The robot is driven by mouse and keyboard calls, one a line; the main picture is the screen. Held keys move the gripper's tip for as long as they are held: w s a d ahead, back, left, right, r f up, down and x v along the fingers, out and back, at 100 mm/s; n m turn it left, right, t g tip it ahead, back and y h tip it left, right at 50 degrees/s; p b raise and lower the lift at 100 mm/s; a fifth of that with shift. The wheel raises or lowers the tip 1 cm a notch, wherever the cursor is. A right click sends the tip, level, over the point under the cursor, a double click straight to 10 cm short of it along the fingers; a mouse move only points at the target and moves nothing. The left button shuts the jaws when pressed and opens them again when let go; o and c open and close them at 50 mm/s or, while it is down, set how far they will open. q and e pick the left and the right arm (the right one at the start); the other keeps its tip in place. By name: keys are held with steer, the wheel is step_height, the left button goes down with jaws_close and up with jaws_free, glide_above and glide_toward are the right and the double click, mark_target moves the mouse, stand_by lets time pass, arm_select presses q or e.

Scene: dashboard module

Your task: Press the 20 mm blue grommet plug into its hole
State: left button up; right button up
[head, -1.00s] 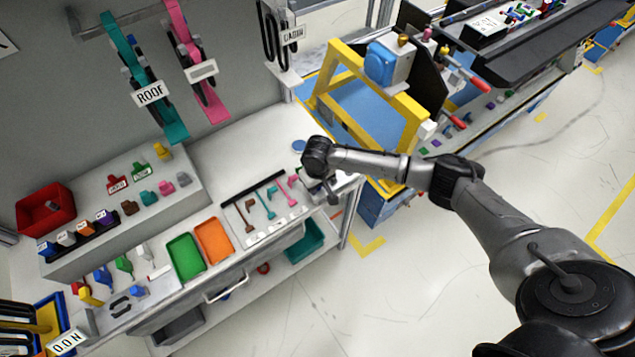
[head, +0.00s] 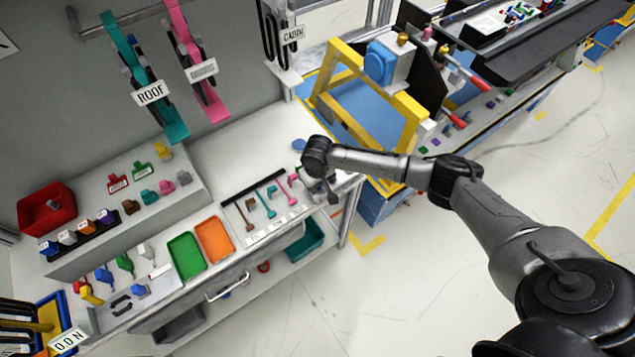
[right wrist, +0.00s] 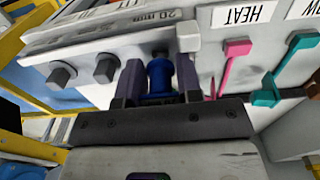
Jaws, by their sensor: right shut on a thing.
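The blue grommet plug (right wrist: 160,78) is between the two fingers of my right gripper (right wrist: 160,84) in the right wrist view, and the gripper is shut on it. The plug's far end points at a pale panel (right wrist: 130,42) marked "20 mm". A dark spot shows on the panel just beyond the plug; I cannot tell whether the plug touches it or has entered a hole. In the head view my right gripper (head: 332,188) is small and dark at the right end of the white bench; the plug cannot be made out there. My left gripper is not in view.
Two dark knob-like pieces (right wrist: 84,71) stand on the panel left of the gripper. Pink (right wrist: 230,58) and teal (right wrist: 285,72) tools hang to its right, near a "HEAT" label. A yellow frame (head: 408,106) stands beyond the bench end. Open floor lies right of the bench.

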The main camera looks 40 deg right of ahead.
stand_by(0.4)
steer(key=shift+p, duration=0.4)
steer(key=shift+r+p, duration=0.1)
steer(key=shift+p, duration=0.25)
stand_by(0.7)
steer(key=shift+p, duration=0.3)
steer(key=shift+f, duration=0.45)
stand_by(0.6)
steer(key=shift+f, duration=0.5)
